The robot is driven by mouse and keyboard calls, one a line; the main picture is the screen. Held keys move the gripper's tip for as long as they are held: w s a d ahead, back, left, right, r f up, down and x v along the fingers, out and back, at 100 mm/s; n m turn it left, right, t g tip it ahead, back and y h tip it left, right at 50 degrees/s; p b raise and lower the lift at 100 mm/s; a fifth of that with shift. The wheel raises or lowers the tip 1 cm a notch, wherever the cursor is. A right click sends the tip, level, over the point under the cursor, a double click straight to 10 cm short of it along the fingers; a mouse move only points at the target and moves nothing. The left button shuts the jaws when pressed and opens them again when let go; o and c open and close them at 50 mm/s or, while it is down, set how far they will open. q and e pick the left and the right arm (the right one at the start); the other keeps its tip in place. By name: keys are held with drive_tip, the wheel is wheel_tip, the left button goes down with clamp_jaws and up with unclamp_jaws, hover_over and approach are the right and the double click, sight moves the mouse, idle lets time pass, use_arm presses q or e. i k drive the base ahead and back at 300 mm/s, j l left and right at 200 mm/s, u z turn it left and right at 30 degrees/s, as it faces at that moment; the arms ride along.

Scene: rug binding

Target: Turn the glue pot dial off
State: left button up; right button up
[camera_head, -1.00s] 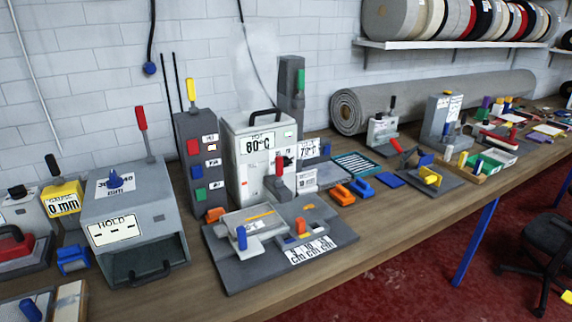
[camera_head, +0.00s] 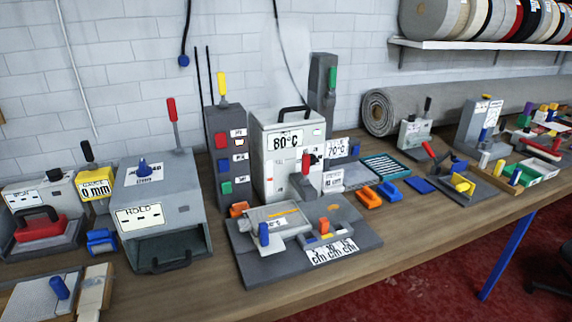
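A white box with a black top handle and a label reading 80°C (camera_head: 258,160) stands in the middle of the bench against the wall; it looks like the glue pot. A grey block with a red top in front partly covers this area, and the dial's setting is too small to read. Neither of my grippers is in view.
A grey fixture plate (camera_head: 262,268) lies in front of the box. A grey column with coloured buttons (camera_head: 223,150) stands at its left, and a grey HOLD machine (camera_head: 165,205) is further left. Orange (camera_head: 368,197) and blue pieces lie to the right.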

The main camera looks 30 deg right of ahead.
sight(313, 160)
drive_tip(key=l+u, duration=0.15)
drive_tip(key=l, duration=0.25)
drive_tip(key=k+l+u, duration=0.15)
drive_tip(key=l, duration=0.25)
drive_tip(key=l+u, duration=0.15)
drive_tip(key=l, duration=0.25)
drive_tip(key=k+l+u, duration=0.15)
drive_tip(key=l, duration=0.25)
drive_tip(key=k+l+u, duration=0.15)
drive_tip(key=l, duration=0.25)
